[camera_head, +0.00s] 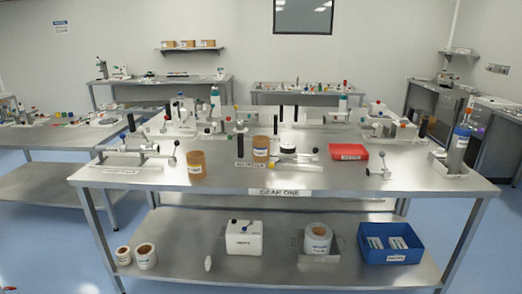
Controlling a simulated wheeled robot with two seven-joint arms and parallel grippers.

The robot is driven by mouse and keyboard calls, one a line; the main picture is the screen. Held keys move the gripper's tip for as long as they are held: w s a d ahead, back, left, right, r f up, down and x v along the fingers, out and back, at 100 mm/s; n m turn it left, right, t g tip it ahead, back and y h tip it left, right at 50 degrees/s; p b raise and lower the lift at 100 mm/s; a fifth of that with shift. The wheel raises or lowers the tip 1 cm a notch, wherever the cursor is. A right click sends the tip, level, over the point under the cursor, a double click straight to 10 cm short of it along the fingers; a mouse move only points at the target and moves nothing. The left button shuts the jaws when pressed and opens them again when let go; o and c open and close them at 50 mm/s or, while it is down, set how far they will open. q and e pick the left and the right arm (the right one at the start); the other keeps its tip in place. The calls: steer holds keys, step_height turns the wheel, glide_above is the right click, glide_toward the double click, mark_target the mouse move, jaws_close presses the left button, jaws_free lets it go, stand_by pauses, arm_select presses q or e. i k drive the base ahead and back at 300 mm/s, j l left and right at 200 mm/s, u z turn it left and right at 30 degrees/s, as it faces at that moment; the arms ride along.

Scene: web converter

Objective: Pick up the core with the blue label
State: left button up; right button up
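Two brown cylinders that look like cores stand upright on the front steel table. One (196,165) is left of the middle, with a small pale label whose colour I cannot make out. The other (261,149) is near the middle, with a pale label band that may carry some blue; it is too small to be sure. Neither of my grippers is in view.
The steel table (340,180) has a clear front strip. A clamp fixture (125,150) is at its left, a red tray (348,152) right of the middle, a grey cylinder with a blue top (459,145) at the right. A blue bin (390,250) sits on the lower shelf.

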mark_target(261, 142)
steer(key=i+j, duration=0.4)
steer(key=i+j+u, duration=0.1)
steer(key=i+j, duration=0.25)
steer(key=i, duration=0.2)
steer(key=i+j, duration=0.35)
steer(key=i, duration=0.15)
steer(key=i+j, duration=0.35)
steer(key=i, duration=0.15)
steer(key=i+j+u, duration=0.1)
steer(key=i+j, duration=0.25)
steer(key=i, duration=0.15)
